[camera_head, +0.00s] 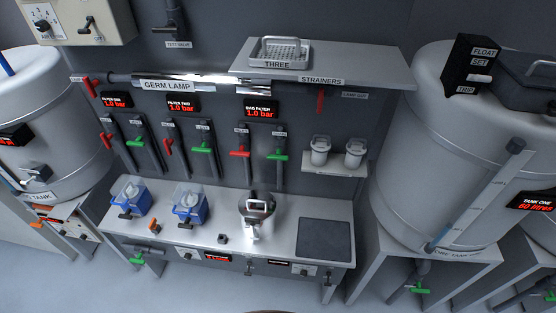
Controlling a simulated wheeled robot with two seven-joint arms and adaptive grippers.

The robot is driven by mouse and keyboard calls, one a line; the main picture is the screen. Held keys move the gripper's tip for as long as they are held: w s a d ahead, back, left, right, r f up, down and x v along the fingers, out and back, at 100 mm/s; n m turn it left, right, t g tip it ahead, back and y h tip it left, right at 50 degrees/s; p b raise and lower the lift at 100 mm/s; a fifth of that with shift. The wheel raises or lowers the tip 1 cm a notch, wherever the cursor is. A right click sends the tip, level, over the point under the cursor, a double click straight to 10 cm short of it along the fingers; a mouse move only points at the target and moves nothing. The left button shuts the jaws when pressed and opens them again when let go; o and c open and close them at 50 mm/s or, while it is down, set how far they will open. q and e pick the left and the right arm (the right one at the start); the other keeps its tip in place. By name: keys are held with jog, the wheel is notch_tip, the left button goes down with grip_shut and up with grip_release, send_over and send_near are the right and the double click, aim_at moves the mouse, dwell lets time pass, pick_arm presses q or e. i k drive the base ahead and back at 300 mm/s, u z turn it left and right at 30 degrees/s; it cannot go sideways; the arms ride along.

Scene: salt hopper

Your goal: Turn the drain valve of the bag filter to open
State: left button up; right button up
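The bag filter looks to be the silver metal vessel (257,207) standing on the grey bench, below the red-lit "BAG FILTER" display (260,112) that reads 1.0 bar. On the pipes above it are a red lever (240,153) and a green lever (278,156). Under the bench front, roughly below the vessel, a small dark valve (249,268) shows; I cannot read a label that marks it as the drain valve, nor tell its setting. Neither of my grippers is in view.
Two blue filter housings (131,197) stand on the bench (286,212) left of the vessel, a dark mat (325,239) right of it. A shelf (335,166) with two grey-white cups is above the mat. Large tanks (415,150) flank the bench. Floor in front looks clear.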

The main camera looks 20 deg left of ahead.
aim_at(277, 156)
jog(key=u, duration=0.2)
jog(key=k, duration=0.65)
jog(key=u, duration=0.65)
jog(key=k, duration=0.55)
jog(key=z, duration=0.85)
jog(key=i, duration=1.55)
jog(key=u, duration=0.5)
